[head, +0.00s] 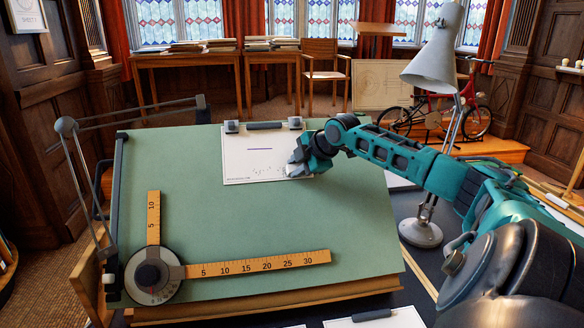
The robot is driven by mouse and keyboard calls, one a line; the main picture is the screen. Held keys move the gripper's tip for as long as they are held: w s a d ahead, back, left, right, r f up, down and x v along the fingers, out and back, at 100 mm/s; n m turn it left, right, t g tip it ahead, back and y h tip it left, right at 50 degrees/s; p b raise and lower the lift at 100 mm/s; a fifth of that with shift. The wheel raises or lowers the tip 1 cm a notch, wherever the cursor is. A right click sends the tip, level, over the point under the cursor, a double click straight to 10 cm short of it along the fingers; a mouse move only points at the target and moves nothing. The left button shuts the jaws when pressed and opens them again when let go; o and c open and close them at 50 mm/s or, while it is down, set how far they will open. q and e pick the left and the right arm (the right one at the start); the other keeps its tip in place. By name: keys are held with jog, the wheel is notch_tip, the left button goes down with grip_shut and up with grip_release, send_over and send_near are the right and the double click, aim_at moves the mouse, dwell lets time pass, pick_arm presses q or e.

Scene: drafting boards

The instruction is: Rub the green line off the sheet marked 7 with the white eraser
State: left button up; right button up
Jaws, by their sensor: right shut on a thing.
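A white sheet (238,166) lies near the top edge of the green drafting board, held by a dark bar and two clips. It bears a short purple line (260,149) and faint specks on its lower right part. I see no green line on it, and its small print is too small to read. My right gripper (296,165) is over the sheet's right lower side, shut on a small white thing, apparently the white eraser (293,171). The fingers and arm hide much of the eraser and the sheet's right edge. My left gripper is not in view.
A drafting arm with a round head (155,275) and yellow rulers (262,263) sits on the lower left of the green board (200,215). A grey lamp (421,232) stands right of the board. Another sheet (405,319) shows at the bottom right. The board's middle is clear.

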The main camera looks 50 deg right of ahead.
jog(key=shift+s+a+r+p, duration=0.15)
jog(key=shift+s+a+r, duration=0.2)
jog(key=shift+s+r, duration=0.2)
jog(key=shift+s+a+r+p, duration=0.15)
jog(key=shift+s+a+r, duration=0.15)
jog(key=shift+s+r, duration=0.2)
jog(key=shift+s+a+r, duration=0.3)
jog(key=shift+a+r, duration=0.1)
jog(key=shift+r, duration=0.15)
jog(key=shift+s+a+r, duration=0.25)
jog(key=shift+a+r, duration=0.1)
jog(key=shift+r, duration=0.2)
jog(key=shift+s+a+r, duration=0.35)
jog(key=shift+s+r, duration=0.05)
jog(key=shift+r, duration=0.15)
jog(key=shift+s+a+r, duration=0.3)
jog(key=shift+s+r, duration=0.1)
jog(key=shift+r, duration=0.1)
